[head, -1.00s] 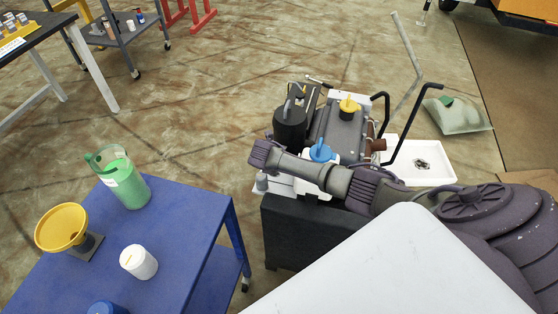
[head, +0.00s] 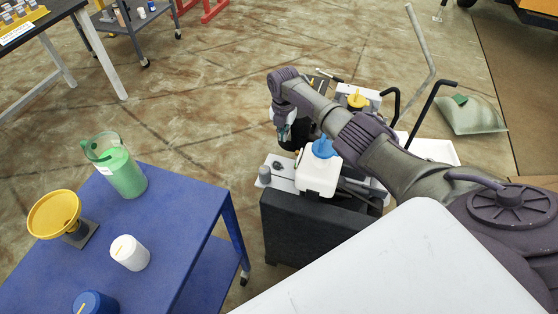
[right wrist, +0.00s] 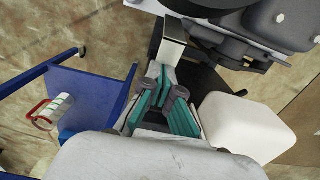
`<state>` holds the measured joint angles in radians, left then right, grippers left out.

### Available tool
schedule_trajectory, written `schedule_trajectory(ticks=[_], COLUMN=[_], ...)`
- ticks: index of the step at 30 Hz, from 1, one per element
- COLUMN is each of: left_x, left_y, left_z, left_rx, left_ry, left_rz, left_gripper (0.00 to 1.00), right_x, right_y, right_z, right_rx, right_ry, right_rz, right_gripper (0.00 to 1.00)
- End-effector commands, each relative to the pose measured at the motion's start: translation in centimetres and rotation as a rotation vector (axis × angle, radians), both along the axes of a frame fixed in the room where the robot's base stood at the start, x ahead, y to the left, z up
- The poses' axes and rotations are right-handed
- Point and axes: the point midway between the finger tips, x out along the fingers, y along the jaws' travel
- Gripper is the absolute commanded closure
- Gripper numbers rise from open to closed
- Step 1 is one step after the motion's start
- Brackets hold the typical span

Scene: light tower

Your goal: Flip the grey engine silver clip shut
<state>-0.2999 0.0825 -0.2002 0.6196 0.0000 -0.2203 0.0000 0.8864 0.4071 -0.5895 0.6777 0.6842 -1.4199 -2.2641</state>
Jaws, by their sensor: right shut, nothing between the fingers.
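The grey engine (right wrist: 285,22) fills the top right of the right wrist view. In the head view my arm covers most of it. A pale silver strip (right wrist: 173,45), which looks like the clip, stands just beyond my right gripper's fingertips in the right wrist view. My right gripper (right wrist: 160,78) has teal finger pads and is shut and empty; its tips are close to the strip's lower end, and I cannot tell if they touch. In the head view the right gripper (head: 284,133) points down at the engine's left side. My left gripper is not in view.
A white tank with a blue cap (head: 319,172) stands beside the gripper, above a black base (head: 310,228). A blue table (head: 190,215) at left holds a green jug (head: 125,172), a yellow funnel (head: 54,213) and bottles. Black handles (head: 427,112) rise right of the engine.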

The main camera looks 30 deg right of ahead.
Motion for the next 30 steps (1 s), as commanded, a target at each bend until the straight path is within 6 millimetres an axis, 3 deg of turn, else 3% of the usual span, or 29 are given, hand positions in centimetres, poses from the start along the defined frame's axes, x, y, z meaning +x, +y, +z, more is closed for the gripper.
schedule_trajectory(ticks=[19,30], left_x=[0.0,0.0], left_y=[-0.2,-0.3], left_z=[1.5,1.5], left_rx=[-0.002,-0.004], left_ry=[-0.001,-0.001], left_rz=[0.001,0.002], left_gripper=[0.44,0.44], right_x=[0.0,0.0], right_y=[0.0,0.0], right_z=[1.7,1.7], right_rx=[-0.002,-0.002], right_ry=[-0.001,-0.001], right_rz=[-0.001,-0.001], right_gripper=[1.00,1.00])
